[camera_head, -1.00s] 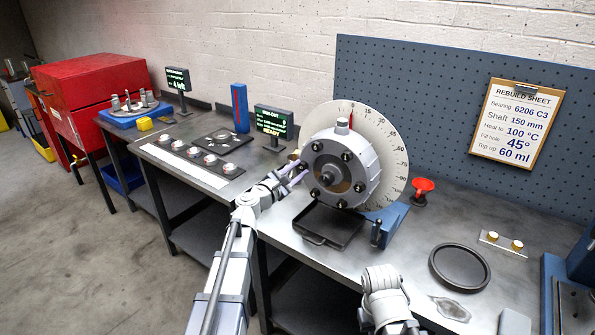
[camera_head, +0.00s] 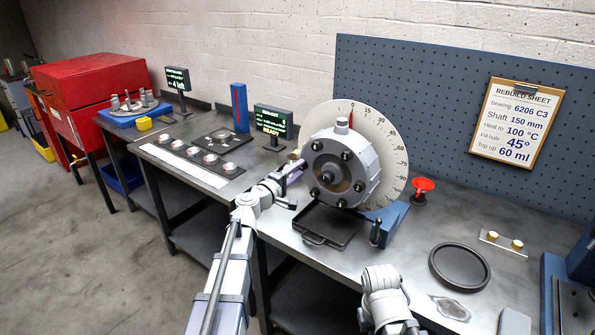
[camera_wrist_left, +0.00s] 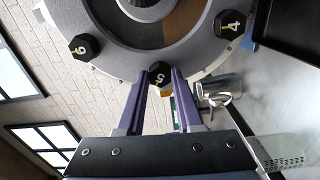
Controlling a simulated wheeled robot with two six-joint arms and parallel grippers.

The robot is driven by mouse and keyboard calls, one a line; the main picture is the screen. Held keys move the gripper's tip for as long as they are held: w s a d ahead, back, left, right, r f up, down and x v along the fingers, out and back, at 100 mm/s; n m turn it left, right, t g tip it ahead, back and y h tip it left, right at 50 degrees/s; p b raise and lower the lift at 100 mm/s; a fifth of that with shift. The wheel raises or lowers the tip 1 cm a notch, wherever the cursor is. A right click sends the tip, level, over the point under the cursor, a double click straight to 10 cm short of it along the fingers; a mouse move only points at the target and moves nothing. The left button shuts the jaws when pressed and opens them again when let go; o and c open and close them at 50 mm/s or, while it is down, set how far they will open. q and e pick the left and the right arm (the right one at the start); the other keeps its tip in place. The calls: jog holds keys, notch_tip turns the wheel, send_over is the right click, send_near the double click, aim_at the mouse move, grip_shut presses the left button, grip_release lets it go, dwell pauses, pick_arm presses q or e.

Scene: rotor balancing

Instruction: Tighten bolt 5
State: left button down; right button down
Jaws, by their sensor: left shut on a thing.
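The round grey housing (camera_head: 365,160) stands in front of a white angle dial (camera_head: 395,145). In the left wrist view, bolt 5 (camera_wrist_left: 158,74) is a black hex head marked 5 at the housing's rim. Bolt 6 (camera_wrist_left: 84,47) is to its left and bolt 4 (camera_wrist_left: 231,25) to its right. My left gripper (camera_wrist_left: 159,80) has its two purple fingers on either side of bolt 5, shut on it. In the head view my left gripper (camera_head: 299,167) reaches the housing's left edge and hides bolt 5. My right gripper is not in view; only part of that arm shows.
A black drip tray (camera_head: 325,240) lies below the housing. A red funnel-like piece (camera_head: 422,186) and a dark ring (camera_head: 460,267) are to the right. A small screen (camera_head: 271,122) reading READY and a mat of parts stand to the left.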

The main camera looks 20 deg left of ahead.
pick_arm(q)
jog(key=m, duration=1.1)
jog(key=shift+f, duration=0.1)
jog(key=shift+m, duration=0.3)
dwell(0.3)
jog(key=c, duration=0.6)
grip_release()
jog(key=shift+o, duration=0.2)
jog(key=v, duration=0.8)
jog(key=shift+w, duration=0.1)
